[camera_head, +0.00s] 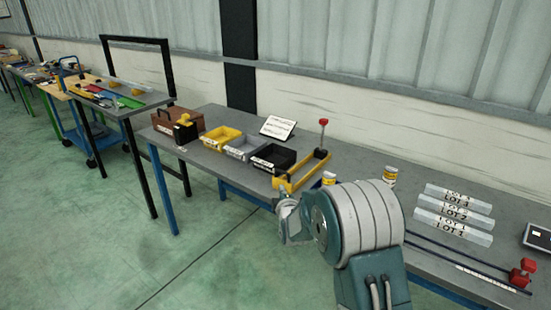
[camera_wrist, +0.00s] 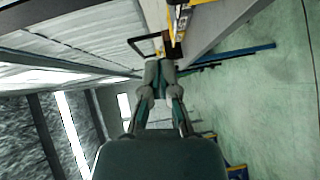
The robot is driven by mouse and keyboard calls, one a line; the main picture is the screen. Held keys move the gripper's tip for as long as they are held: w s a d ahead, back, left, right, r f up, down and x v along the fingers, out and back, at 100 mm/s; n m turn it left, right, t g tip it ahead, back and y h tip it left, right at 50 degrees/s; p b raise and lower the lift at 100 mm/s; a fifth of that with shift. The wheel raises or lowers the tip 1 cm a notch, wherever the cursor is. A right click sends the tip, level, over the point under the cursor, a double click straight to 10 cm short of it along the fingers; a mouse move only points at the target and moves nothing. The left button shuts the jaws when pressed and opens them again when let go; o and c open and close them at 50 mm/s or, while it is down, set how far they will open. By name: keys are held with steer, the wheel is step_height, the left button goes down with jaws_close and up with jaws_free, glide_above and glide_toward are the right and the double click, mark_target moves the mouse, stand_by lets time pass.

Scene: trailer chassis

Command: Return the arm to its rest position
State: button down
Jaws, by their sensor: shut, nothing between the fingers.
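My arm shows in the head view as a large grey and teal joint (camera_head: 352,222), raised in front of the workbench (camera_head: 420,188). In the head view my fingers cannot be made out clearly. In the wrist view my gripper (camera_wrist: 161,66) points away from the camera, its two fingers together at the tips with nothing between them. A bench edge, a black frame and a yellow item lie beyond the tips. The wrist view is strongly tilted, with wall at left and floor at right. I cannot tell how far the tips are from the bench.
On the bench stand a brown toolbox (camera_head: 176,124), a yellow bin (camera_head: 222,138), a black bin (camera_head: 272,158), a yellow tool frame (camera_head: 302,173), labelled clear boxes (camera_head: 455,212) and a red-ended bar (camera_head: 523,272). More benches (camera_head: 110,98) stand left. The green floor (camera_head: 95,240) is open.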

steer(key=s+d+r+m+g+h, duration=0.1)
steer(key=s+d+r+m+g, duration=0.25)
steer(key=s+r, duration=0.4)
steer(key=s+d+r+m+g, duration=0.25)
steer(key=s+r+m, duration=0.3)
steer(key=s, duration=0.35)
steer(key=s+d+m+g, duration=0.2)
steer(key=s+m, duration=0.2)
steer(key=s, duration=1)
steer(key=s+d+m+g+h, duration=0.1)
steer(key=s+d+m+g, duration=0.2)
steer(key=s, duration=1.2)
steer(key=shift+f+m, duration=0.35)
steer(key=shift+m, duration=0.65)
steer(key=shift+d, duration=0.1)
